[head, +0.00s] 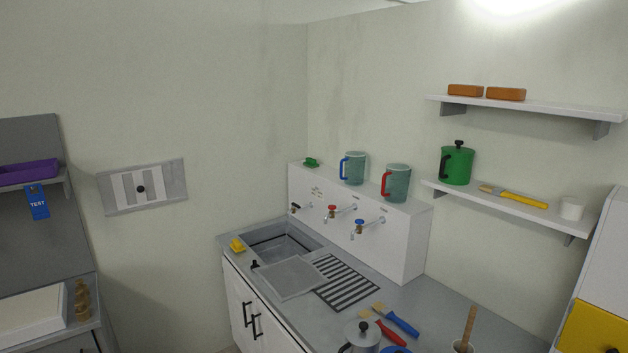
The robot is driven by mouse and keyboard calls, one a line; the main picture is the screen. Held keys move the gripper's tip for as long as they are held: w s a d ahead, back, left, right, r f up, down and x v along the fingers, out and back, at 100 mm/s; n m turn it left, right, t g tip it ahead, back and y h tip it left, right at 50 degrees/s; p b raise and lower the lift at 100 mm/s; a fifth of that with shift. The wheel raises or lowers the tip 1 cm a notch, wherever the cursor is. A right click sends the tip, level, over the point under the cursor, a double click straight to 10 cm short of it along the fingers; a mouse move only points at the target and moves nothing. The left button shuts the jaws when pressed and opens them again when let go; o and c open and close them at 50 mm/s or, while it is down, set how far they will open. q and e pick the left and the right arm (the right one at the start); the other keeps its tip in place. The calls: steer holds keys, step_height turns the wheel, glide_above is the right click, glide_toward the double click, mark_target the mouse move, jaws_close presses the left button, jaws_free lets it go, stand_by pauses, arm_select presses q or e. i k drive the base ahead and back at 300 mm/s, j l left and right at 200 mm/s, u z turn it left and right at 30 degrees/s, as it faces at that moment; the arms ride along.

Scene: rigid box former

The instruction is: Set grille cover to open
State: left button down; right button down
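A grille cover (141,187) is on the wall at the left in the head view. It has a grey frame, pale and grey upright strips, and a round black knob (141,189) at its middle. I see no dark gaps between the strips, but I cannot tell for sure how the cover is set. Nothing touches it. Neither of my grippers is in view.
A counter with a sink (283,242), a flat grey panel (291,279) and a black-striped drain area (345,283) stands right of the grille. A grey shelf unit (35,125) with a purple tray (28,169) is left. The wall around the grille is clear.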

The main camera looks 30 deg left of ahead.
mark_target(116, 179)
steer(key=u, duration=2.15)
steer(key=i+j+z, duration=0.3)
steer(key=i+j, duration=0.2)
steer(key=i, duration=0.35)
steer(key=i+j+z, duration=0.35)
steer(key=i+j, duration=0.4)
steer(key=i+j+z, duration=0.3)
steer(key=i+j, duration=0.45)
steer(key=j, duration=0.2)
